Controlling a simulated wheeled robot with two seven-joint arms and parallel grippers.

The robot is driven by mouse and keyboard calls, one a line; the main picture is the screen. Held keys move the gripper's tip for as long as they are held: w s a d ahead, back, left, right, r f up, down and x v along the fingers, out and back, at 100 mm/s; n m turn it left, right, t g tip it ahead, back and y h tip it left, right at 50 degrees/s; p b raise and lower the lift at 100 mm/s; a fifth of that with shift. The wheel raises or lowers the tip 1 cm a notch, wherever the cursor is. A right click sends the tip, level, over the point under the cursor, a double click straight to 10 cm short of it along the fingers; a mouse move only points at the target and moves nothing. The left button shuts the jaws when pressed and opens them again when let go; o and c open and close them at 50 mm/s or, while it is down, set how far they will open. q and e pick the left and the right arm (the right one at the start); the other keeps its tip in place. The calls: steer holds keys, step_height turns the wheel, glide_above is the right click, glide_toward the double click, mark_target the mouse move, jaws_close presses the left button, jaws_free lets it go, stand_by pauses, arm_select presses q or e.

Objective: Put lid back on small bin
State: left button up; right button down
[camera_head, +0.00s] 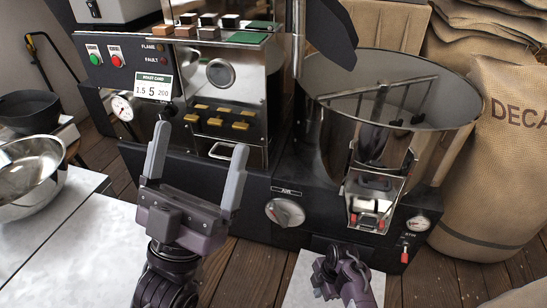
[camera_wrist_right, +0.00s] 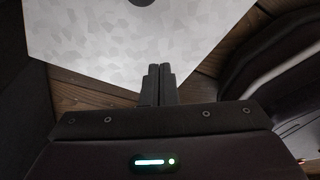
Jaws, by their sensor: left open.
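I cannot make out a small bin or its lid for certain in either view. A dark round vessel (camera_head: 28,110) stands at the left edge of the head view; I cannot tell whether it is the bin. My left gripper (camera_head: 197,166) is open and empty, fingers up, in front of the roaster. My right gripper (camera_head: 345,278) is low at the bottom of the head view, over a pale surface. In the right wrist view its fingers (camera_wrist_right: 160,72) are together with nothing visible between them. A small dark round thing (camera_wrist_right: 143,2) is cut off at the top of that view.
The roaster (camera_head: 200,170) with its round metal tray (camera_head: 385,75) fills the middle. A steel bowl (camera_head: 30,170) stands left on a pale table (camera_head: 60,235). Burlap sacks (camera_head: 495,170) stand at the right. A pale slab (camera_wrist_right: 120,45) lies below my right gripper, above a wooden floor (camera_head: 245,265).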

steer(key=shift+r, duration=0.15)
steer(key=shift+r+p, duration=0.15)
steer(key=shift+p, duration=0.2)
steer(key=shift+r, duration=0.25)
arm_select(q)
steer(key=shift+w+d+f+g+y+p, duration=0.3)
steer(key=shift+w+d+f+g+y, duration=0.9)
steer(key=shift+f, duration=1.9)
steer(key=shift+w+d+f+g+y+p, duration=0.4)
steer(key=shift+w+f+g, duration=1.15)
steer(key=shift+f+g, duration=1.1)
arm_select(e)
steer(key=shift+r, duration=0.55)
steer(key=shift+r+p, duration=0.2)
steer(key=shift+p, duration=0.25)
steer(key=shift+r+p, duration=0.25)
steer(key=shift+p, duration=0.05)
arm_select(q)
steer(key=s+f+g+y, duration=0.3)
steer(key=f+g, duration=0.4)
steer(key=f, duration=1)
steer(key=shift+s+a+n, duration=0.15)
steer(key=shift+s+n, duration=0.15)
steer(key=shift+s, duration=0.05)
arm_select(e)
steer(key=shift+r, duration=0.2)
